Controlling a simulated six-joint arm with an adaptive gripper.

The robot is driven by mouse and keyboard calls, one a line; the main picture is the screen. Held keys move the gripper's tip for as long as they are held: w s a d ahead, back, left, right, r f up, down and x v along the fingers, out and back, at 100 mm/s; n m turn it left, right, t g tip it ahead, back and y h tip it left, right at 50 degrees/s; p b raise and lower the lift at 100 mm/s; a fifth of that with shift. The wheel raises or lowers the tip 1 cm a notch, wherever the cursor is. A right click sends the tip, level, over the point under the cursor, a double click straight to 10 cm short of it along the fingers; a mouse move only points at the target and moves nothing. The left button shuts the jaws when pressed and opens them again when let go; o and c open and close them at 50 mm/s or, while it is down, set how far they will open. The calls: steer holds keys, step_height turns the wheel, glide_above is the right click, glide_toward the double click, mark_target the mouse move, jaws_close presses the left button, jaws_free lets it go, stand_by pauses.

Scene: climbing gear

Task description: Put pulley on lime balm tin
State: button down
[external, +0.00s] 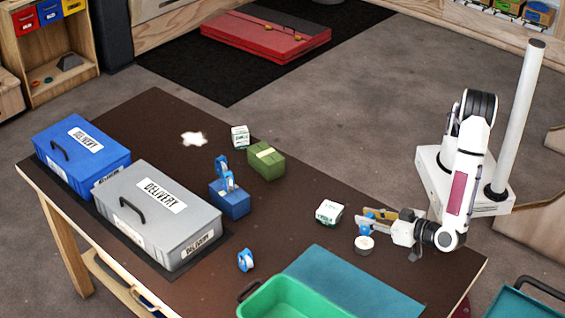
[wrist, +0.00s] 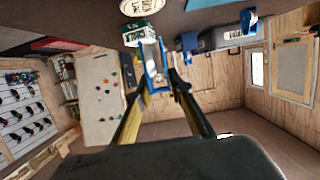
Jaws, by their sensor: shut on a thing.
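My gripper (external: 372,219) is shut on a blue-and-silver pulley (external: 366,227), held above the table's right end. In the wrist view the pulley (wrist: 153,68) sits between the tips of my gripper (wrist: 158,75). A small round pale tin (external: 364,245) stands on the table just below and in front of the held pulley, apart from it. In the wrist view a round cream lid with print (wrist: 138,7) shows at the top edge, partly cut off. I cannot make out a lime colour or read its label.
A white chalk box (external: 329,212) stands close left of my gripper. A green tray (external: 285,300) and teal mat (external: 350,285) are at the front. Another blue pulley (external: 246,260), a blue block (external: 230,203), a green box (external: 266,162) and grey (external: 165,215) and blue (external: 85,150) delivery boxes lie left.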

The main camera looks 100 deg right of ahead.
steer(key=shift+f, duration=0.15)
steer(key=shift+f, duration=1.75)
steer(key=shift+f, duration=0.15)
steer(key=c, duration=1.8)
jaws_free()
steer(key=shift+s+a+r, duration=0.15)
steer(key=shift+r, duration=0.05)
steer(key=v, duration=1.1)
steer(key=shift+s+a+r, duration=0.15)
steer(key=shift+s, duration=0.05)
